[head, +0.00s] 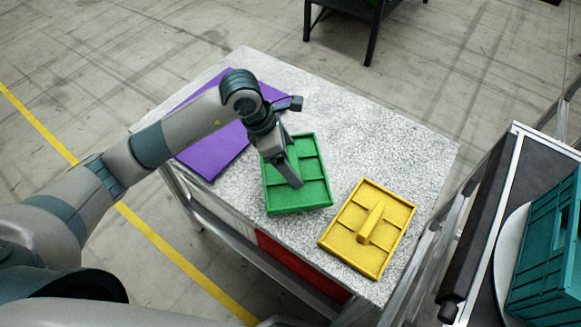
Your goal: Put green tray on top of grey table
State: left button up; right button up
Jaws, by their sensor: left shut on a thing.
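The green tray (313,188) is at the middle of the speckled grey table (375,130). It lies flat on the tabletop or just above it; I cannot tell which. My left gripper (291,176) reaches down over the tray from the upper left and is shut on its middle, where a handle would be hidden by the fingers. My right gripper is not in view.
A yellow tray (340,235) with an upright handle lies to the right of the green tray. A purple panel (215,150) lies on the table's left part. A cart (490,210) with a teal crate (545,245) stands at the right. The table's back right is clear.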

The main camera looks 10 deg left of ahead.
pick_arm(q)
jog(key=shift+f+b, duration=0.85)
jog(key=shift+f, duration=1.15)
jog(key=o, duration=1.5)
